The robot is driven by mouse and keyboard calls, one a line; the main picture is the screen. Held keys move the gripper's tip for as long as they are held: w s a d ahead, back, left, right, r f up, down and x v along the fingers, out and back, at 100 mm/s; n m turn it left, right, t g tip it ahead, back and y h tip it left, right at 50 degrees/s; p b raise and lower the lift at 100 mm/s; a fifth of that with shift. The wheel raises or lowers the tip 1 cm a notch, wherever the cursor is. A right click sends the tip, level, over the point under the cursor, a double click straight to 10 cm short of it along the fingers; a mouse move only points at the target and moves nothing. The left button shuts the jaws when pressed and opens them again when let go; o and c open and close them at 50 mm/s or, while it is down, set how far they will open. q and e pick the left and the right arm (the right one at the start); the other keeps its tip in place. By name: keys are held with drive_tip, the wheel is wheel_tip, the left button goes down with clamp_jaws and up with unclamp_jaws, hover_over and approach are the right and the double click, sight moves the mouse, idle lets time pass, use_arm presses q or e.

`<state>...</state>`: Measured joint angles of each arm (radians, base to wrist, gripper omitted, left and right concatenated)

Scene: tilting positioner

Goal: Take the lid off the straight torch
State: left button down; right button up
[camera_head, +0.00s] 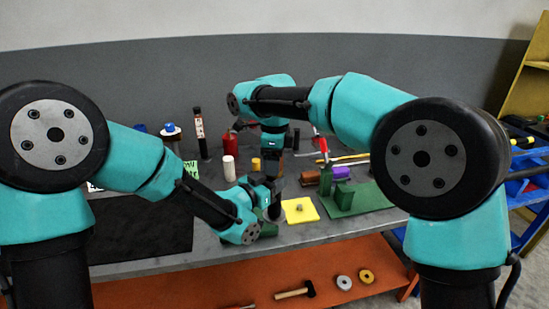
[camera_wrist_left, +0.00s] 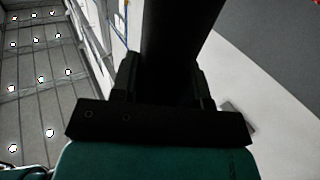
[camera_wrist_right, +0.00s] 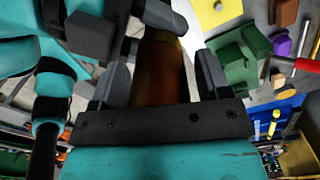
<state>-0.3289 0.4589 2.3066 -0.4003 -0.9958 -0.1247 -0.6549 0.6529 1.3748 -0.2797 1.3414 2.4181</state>
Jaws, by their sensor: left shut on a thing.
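My left gripper (camera_wrist_left: 160,85) is shut on a thick dark cylinder (camera_wrist_left: 185,35), which looks like the torch. In the head view both grippers meet low over the bench's middle and largely hide it. In the right wrist view a brownish cylinder end (camera_wrist_right: 160,70) points in between the fingers of my right gripper (camera_wrist_right: 162,80). Narrow gaps show beside it, so the right gripper looks open around it. The left gripper's dark fingers show beyond it. I cannot make out the seam between lid and body.
A green fixture (camera_head: 345,200) stands further right. A white cylinder (camera_head: 229,168) and a red bottle (camera_head: 230,143) stand behind. A black mat (camera_head: 140,228) covers the bench's left, largely clear.

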drive_tip(key=c, duration=0.9)
drive_tip(key=o, duration=1)
drive_tip(key=shift+r, duration=0.1)
drive_tip(key=shift+r, duration=2.2)
drive_tip(key=shift+r, duration=1.75)
drive_tip(key=shift+c, duration=0.4)
drive_tip(key=shift+f, duration=0.1)
